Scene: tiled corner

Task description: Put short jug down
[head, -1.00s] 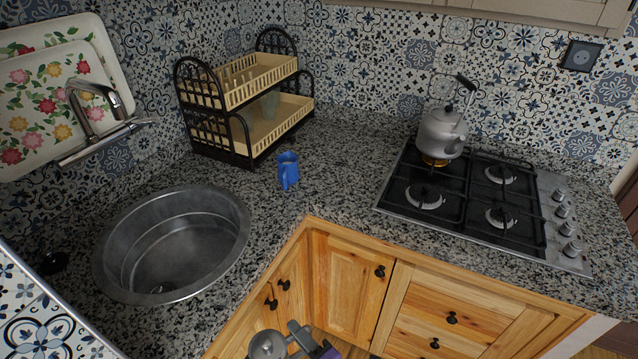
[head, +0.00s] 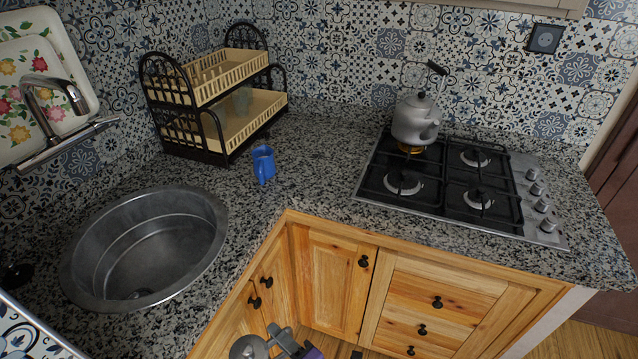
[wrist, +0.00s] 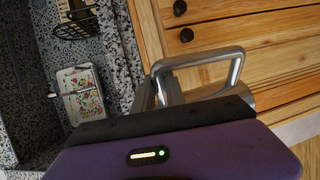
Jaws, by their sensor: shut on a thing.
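A grey metal jug, which I take as the short jug (head: 248,347), shows at the bottom edge of the head view, partly cut off. My purple gripper (head: 305,351) is beside it, shut on it at the handle side. In the wrist view the jug's looped metal handle (wrist: 199,62) rises just beyond the dark edge of my gripper (wrist: 160,118). The jug is held in the air in front of the wooden cabinets. Its lower part is hidden. The speckled granite counter (head: 310,175) lies beyond and is bare in its middle.
The round sink (head: 145,245) is at left. The hob (head: 450,185) with a kettle (head: 416,120) is at right. Counter is free between rack and hob.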

